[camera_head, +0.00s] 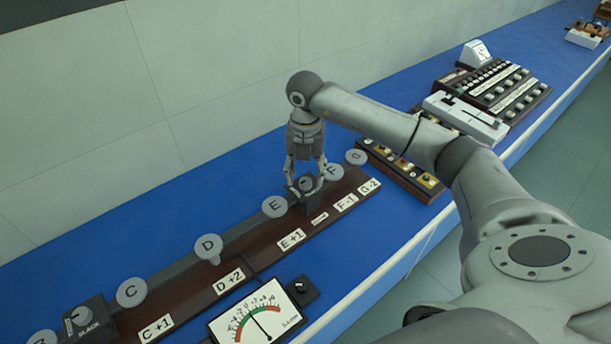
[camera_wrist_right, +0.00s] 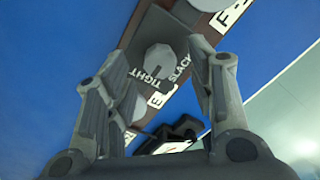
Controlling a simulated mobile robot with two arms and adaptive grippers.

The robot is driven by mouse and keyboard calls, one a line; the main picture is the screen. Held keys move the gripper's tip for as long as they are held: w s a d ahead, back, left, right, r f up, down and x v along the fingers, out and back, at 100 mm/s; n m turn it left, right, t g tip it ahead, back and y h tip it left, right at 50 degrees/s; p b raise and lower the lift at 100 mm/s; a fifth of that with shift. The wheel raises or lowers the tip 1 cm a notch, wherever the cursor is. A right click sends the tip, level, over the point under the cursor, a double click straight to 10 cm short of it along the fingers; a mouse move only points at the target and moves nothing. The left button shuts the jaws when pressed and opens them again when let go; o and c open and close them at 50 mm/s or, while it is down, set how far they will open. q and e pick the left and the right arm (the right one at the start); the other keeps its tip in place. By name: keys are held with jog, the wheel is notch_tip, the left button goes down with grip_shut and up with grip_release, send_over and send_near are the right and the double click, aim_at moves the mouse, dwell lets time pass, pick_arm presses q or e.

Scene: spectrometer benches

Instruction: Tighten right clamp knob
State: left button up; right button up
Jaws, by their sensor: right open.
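The right clamp knob is a grey round knob (camera_head: 306,184) on a dark block on the brown rail, between discs E and F. In the right wrist view the knob (camera_wrist_right: 157,58) shows with the words TIGHT and SLACK beside it. My right gripper (camera_head: 305,178) points down over the block, its fingers open on either side of the knob. In the right wrist view the fingers show left and right of the knob with gaps; contact cannot be told. My left gripper is not in view.
Lettered grey discs such as D (camera_head: 208,246) stand along the rail. Another block with a knob marked SLACK (camera_head: 80,322) sits at the lower left. A dial meter (camera_head: 256,318) is in front. Switch panels (camera_head: 494,84) stand further right on the blue bench (camera_head: 222,178).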

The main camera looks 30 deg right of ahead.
aim_at(306, 181)
notch_tip(306, 181, up, 10)
jog(key=shift+r, duration=0.25)
jog(key=shift+f, duration=0.1)
dwell(0.5)
